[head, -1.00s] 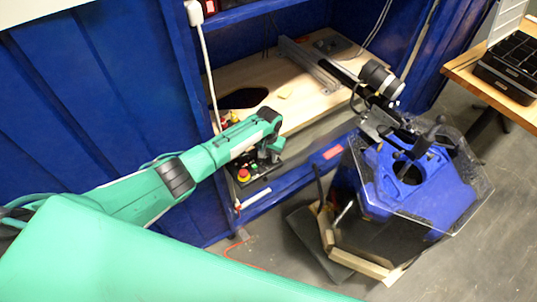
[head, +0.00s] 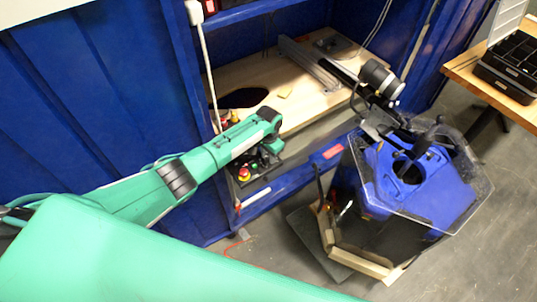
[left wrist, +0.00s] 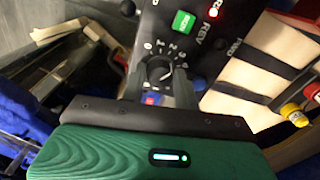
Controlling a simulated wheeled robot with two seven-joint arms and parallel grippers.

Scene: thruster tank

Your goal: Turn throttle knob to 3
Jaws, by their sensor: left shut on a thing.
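The black throttle knob (left wrist: 160,70) sits on a black control panel (left wrist: 205,22) in the left wrist view. White dial numbers curve around its far side; I cannot read the pointer's exact setting. My left gripper (left wrist: 158,84) has a finger on either side of the knob and is shut on it. In the head view, my left gripper (head: 268,152) is over the panel (head: 262,178) at the cabinet's edge, and my arm hides the knob there. My right gripper is not in view.
A red stop button (head: 243,174) is beside my left gripper. The blue thruster tank (head: 375,165) with a clear cover stands to the right. A wooden table (head: 462,72) is at the far right.

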